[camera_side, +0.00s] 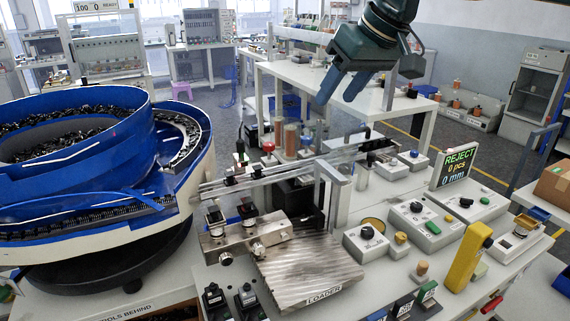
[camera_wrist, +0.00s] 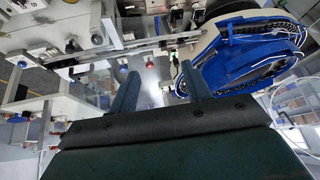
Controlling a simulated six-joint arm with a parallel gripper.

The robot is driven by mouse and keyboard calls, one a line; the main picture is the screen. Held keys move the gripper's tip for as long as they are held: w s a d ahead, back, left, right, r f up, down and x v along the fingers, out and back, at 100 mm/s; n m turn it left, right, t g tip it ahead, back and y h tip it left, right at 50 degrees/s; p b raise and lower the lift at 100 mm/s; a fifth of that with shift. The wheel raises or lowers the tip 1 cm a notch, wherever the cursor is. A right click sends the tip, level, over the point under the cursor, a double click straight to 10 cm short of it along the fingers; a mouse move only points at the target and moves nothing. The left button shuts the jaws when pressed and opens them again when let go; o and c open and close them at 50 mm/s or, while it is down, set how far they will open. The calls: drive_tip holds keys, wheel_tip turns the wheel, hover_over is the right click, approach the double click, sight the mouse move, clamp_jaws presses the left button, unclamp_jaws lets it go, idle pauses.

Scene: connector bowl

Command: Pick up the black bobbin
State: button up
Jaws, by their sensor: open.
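My gripper (camera_side: 336,100) hangs at the upper middle of the side view, high above the workbench, with its two blue fingers spread and nothing between them. The fingers also show in the wrist view (camera_wrist: 160,69), apart and empty. I cannot single out the black bobbin with certainty. Two small black spool-like parts, one at the left (camera_side: 214,216) and one at the right (camera_side: 247,211), sit on the metal block by the loader plate. All are well below and apart from my gripper.
A blue bowl feeder (camera_side: 75,190) full of black parts stands at the left. A rail (camera_side: 290,170) runs from it across the bench. The grooved loader plate (camera_side: 308,272), control boxes (camera_side: 415,222) and a REJECT display (camera_side: 457,166) crowd the bench. Air around my gripper looks clear.

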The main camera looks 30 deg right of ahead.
drive_tip(key=w+a+f+y, duration=0.1)
drive_tip(key=w+a+f, duration=0.35)
drive_tip(key=a, duration=0.35)
drive_tip(key=w+a+f, duration=0.3)
drive_tip(key=w+a, duration=0.2)
drive_tip(key=a, duration=0.3)
wheel_tip(320, 180, down, 9)
drive_tip(key=shift+r+n, duration=0.2)
drive_tip(key=shift+n, duration=0.2)
hover_over(215, 208)
drive_tip(key=s+d, duration=0.2)
drive_tip(key=s, duration=0.1)
wheel_tip(215, 208, down, 7)
drive_tip(key=shift+w+a+f, duration=0.15)
drive_tip(key=shift+f, duration=0.1)
drive_tip(key=shift+x, duration=2.5)
drive_tip(key=shift+a, duration=0.1)
